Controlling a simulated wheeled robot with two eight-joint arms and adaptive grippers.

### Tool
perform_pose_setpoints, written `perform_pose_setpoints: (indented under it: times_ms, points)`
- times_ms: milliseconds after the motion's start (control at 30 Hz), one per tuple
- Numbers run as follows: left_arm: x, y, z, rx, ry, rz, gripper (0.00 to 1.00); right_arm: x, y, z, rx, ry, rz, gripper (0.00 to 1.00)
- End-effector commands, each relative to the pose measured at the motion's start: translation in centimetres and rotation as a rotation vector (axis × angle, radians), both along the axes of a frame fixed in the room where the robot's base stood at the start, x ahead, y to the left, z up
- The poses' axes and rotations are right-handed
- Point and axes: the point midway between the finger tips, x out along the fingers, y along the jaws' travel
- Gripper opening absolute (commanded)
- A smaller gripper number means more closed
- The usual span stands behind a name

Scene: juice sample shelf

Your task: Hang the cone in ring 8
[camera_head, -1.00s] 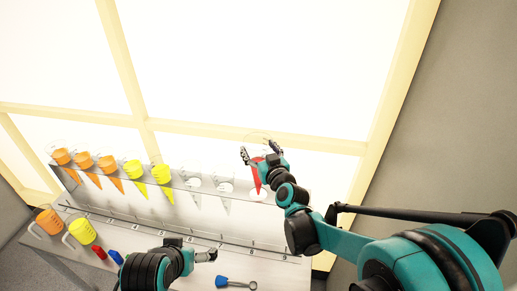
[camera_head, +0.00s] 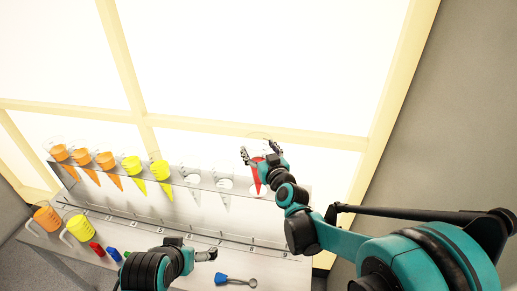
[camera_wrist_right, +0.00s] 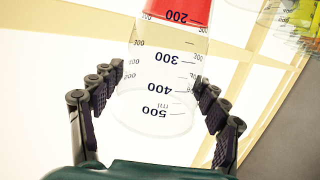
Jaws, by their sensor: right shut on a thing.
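The cone (camera_head: 256,176) is clear with red liquid in its lower part, point down. It is at the right part of the shelf rack (camera_head: 110,170), at the ring 8 place. The tip appears to be in or just above the ring; I cannot tell whether the cone rests in it. My right gripper (camera_head: 259,152) is shut on the cone's upper part. In the right wrist view, the cone's graduated clear wall (camera_wrist_right: 165,85) is between the fingers of my right gripper (camera_wrist_right: 158,108). My left gripper (camera_head: 192,249) is open and empty above the table's front.
Orange (camera_head: 58,153), yellow (camera_head: 160,170) and empty clear cones (camera_head: 224,186) hang in the rings to the left. An orange jug (camera_head: 46,217) and a yellow jug (camera_head: 79,228) stand at left. A blue-handled tool (camera_head: 235,281) lies in front.

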Motion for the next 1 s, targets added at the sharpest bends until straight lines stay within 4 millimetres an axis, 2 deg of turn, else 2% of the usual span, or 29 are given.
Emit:
perform_pose_setpoints:
  times_ms: [1000]
  points:
    - [0.0,0.0,-2.0,0.0,0.0,0.0,1.0,0.0,0.0,-2.3,0.0,-0.001,-0.001,0.23]
